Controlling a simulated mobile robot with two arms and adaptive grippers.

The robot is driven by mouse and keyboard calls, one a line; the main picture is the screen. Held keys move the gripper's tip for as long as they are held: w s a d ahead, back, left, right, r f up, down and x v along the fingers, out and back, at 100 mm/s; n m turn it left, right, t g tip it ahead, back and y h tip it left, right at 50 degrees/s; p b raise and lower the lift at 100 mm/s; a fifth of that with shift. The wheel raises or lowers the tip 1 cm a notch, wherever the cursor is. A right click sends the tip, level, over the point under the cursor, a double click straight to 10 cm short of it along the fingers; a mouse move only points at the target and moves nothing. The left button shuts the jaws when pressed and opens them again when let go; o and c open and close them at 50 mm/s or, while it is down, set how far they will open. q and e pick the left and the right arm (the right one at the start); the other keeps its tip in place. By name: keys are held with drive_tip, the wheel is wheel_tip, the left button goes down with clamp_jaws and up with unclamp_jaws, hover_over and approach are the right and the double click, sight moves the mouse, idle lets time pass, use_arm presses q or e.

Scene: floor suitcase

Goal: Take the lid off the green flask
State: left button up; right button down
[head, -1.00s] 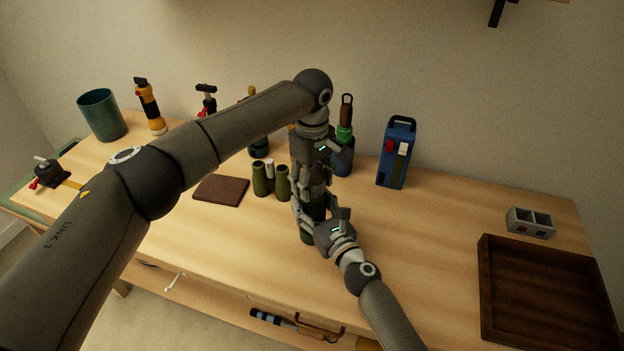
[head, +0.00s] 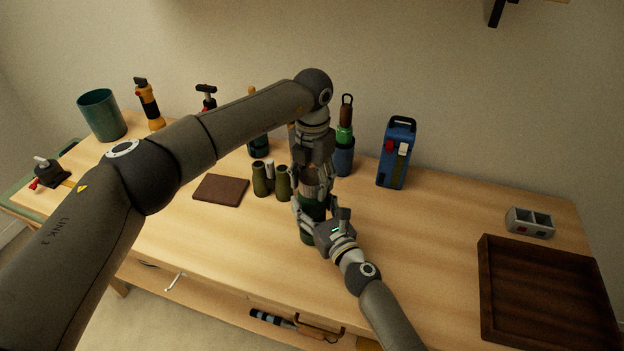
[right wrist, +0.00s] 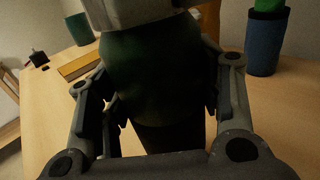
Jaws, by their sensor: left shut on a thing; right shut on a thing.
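The green flask (head: 313,209) stands upright on the workbench, partly hidden by my grippers. My left gripper (head: 314,186) points down from above and is shut on the flask's lid, which its fingers largely hide. My right gripper (head: 308,218) comes in from the front right and is shut on the flask's body. In the right wrist view the dark green body (right wrist: 150,75) sits between the fingers of my right gripper (right wrist: 158,105). A pale grey part crosses above it; I cannot tell if it is lid or gripper.
A blue cup (head: 343,160) with a green-collared tool stands close behind. A blue case (head: 396,152) and a dark wooden tray (head: 486,290) are to the right. The bench's front middle is clear.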

sight(312, 176)
use_arm(q)
drive_tip(key=n, duration=0.5)
drive_tip(key=shift+n, duration=0.3)
drive_tip(key=n, duration=0.6)
drive_tip(key=shift+r, duration=0.2)
drive_tip(key=shift+r, duration=0.95)
drive_tip(key=shift+r, duration=2)
use_arm(e)
drive_tip(key=shift+c, duration=1.8)
unclamp_jaws()
